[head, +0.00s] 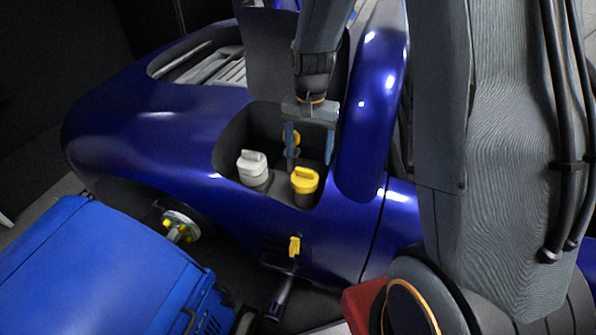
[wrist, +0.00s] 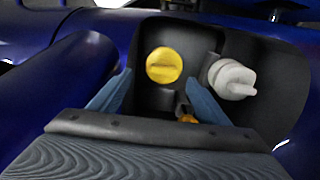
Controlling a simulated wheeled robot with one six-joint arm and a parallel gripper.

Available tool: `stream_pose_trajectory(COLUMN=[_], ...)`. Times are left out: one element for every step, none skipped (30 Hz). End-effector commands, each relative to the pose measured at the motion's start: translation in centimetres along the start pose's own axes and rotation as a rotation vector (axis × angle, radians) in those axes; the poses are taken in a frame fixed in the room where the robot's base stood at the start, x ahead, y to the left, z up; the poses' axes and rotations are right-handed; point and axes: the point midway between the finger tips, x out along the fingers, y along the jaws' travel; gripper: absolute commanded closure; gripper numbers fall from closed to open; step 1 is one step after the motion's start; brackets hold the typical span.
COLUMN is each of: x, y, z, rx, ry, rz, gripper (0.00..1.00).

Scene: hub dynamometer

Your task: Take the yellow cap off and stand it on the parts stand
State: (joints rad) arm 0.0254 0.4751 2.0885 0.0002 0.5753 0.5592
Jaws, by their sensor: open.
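The yellow cap (head: 304,181) sits on a dark neck in the recessed bay of the blue car body, with a raised grip bar across its top. In the wrist view the yellow cap (wrist: 164,65) shows from above, ahead of the fingers and between their lines. My gripper (head: 310,160) is open and empty, pointing down into the bay just behind the cap. Its two blue-grey fingers also show in the wrist view (wrist: 158,80). I cannot make out a parts stand in either view.
A white cap (head: 252,162) stands left of the yellow one; the wrist view shows it at right (wrist: 232,79). The bay's walls are close around. A blue cabinet (head: 90,270) fills the lower left.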

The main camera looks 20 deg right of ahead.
Motion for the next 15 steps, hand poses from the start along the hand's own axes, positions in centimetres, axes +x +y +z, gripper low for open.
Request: stream_pose_trajectory(x=[0.4, 0.5, 0.7, 0.9, 1.2, 1.5, 1.8, 2.1, 2.6, 2.8, 3.1, 3.3, 3.6, 3.8, 4.2], y=[-0.3, -0.4, -0.5, -0.6, -0.7, -0.8, -0.9, -0.9, -1.0, -1.0, -1.1, -1.1, -1.1, -1.1, -1.1], z=[-0.2, -0.3, -0.3, -0.2, -0.2, -0.1, 0.0, 0.0, 0.1, 0.1, 0.2, 0.2, 0.3, 0.3, 0.4], rx=[0.008, 0.011, 0.012, 0.012, 0.011, 0.009, 0.007, 0.005, 0.003, 0.002, 0.002, 0.001, 0.000, 0.000, 0.000], ry=[-0.001, -0.002, -0.003, -0.004, -0.004, -0.004, -0.004, -0.005, -0.005, -0.004, -0.004, -0.004, -0.004, -0.005, -0.005], rz=[0.001, 0.001, 0.002, 0.003, 0.003, 0.003, 0.003, 0.003, 0.003, 0.003, 0.003, 0.003, 0.003, 0.003, 0.003], gripper=[0.30, 0.30, 0.30, 0.30, 0.30, 0.30, 0.30, 0.30, 0.30, 0.30, 0.30, 0.30, 0.30, 0.30, 0.30])
